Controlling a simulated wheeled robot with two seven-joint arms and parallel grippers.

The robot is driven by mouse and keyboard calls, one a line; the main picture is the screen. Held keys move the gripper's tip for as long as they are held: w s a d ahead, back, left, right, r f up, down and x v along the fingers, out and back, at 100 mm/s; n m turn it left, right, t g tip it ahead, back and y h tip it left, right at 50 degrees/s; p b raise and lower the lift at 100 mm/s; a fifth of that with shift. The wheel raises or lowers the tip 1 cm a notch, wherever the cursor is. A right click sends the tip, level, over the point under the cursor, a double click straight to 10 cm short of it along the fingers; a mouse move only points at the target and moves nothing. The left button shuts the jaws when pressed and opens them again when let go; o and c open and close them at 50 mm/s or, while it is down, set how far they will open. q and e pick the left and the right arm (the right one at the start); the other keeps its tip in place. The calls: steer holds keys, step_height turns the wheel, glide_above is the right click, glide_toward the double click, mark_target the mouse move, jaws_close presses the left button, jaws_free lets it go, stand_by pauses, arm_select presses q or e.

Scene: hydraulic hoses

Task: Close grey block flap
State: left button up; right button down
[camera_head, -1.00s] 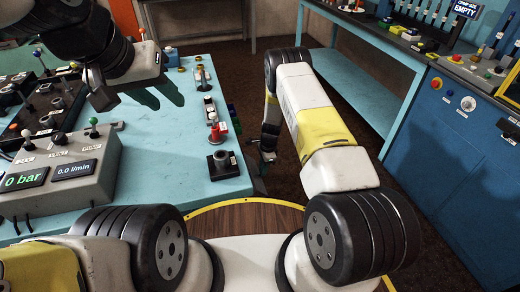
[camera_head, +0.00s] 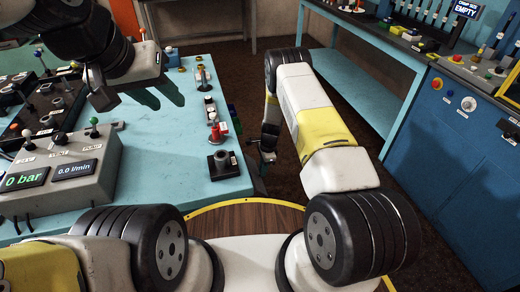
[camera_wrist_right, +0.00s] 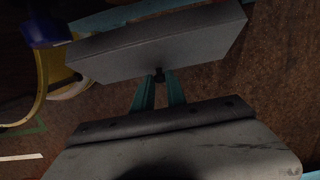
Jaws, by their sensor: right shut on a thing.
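In the right wrist view a flat grey plate (camera_wrist_right: 160,43), seemingly the grey block flap, stands ahead of my right gripper (camera_wrist_right: 159,84). A small dark knob (camera_wrist_right: 159,76) sits at the plate's near edge, and the teal fingers are shut on it. In the head view my right gripper (camera_head: 263,158) is low beside the table's right edge, small and dark there; the flap cannot be made out in that view.
The light blue table (camera_head: 165,170) holds a grey control box (camera_head: 60,175) reading 0 bar, a red-topped fitting (camera_head: 215,134) and a black-based socket (camera_head: 223,164). A blue cabinet (camera_head: 440,150) and workbench stand at right. Brown floor lies between.

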steer(key=c, duration=1.3)
jaws_free()
steer(key=shift+a, duration=0.35)
steer(key=shift+c, duration=0.2)
steer(key=shift+o, duration=0.2)
steer(key=shift+d, duration=0.15)
steer(key=shift+r, duration=0.1)
step_height(320, 180, up, 8)
steer(key=d, duration=0.1)
steer(key=shift+f, duration=0.2)
steer(key=shift+w, duration=0.1)
